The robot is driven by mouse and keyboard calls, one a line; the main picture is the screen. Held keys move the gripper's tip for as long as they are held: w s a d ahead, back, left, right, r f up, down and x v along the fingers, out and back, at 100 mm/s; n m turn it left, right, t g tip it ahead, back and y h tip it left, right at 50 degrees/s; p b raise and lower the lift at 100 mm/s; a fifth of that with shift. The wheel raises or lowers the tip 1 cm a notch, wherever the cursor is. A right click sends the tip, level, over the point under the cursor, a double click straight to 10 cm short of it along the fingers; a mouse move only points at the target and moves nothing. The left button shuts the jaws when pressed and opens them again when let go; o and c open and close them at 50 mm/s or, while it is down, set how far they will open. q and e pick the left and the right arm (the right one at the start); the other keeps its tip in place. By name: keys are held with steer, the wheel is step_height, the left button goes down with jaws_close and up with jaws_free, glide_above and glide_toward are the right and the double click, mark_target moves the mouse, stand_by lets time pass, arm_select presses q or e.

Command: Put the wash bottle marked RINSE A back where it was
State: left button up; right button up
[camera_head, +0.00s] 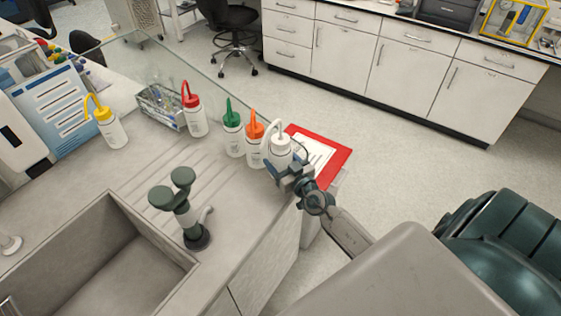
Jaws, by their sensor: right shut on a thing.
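My right gripper (289,173) is shut on a wash bottle with a white cap (281,149) and a bent white spout. The gripper hides the lower part of this bottle, so I cannot tell whether its base touches the counter. Close to its left stand a wash bottle with an orange cap (255,148) and one with a green cap (233,138). A red-capped bottle (195,119) stands farther back, and a yellow-capped bottle (111,131) stands at the left. The labels are too small to read, so I cannot tell which is RINSE A. My left gripper is out of view.
A red-bordered sheet (339,159) lies right behind the held bottle at the counter's edge. A wire rack (158,108) stands beside the red-capped bottle. A green-handled tap (190,220) and a sink (100,262) are at the front. The ribbed counter (150,180) between is clear.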

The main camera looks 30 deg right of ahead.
steer(key=shift+f, duration=0.15)
steer(key=o, duration=0.7)
steer(key=shift+o, duration=0.2)
steer(key=shift+r, duration=0.3)
steer(key=s+b, duration=0.3)
steer(key=s, duration=0.9)
steer(key=shift+f, duration=0.1)
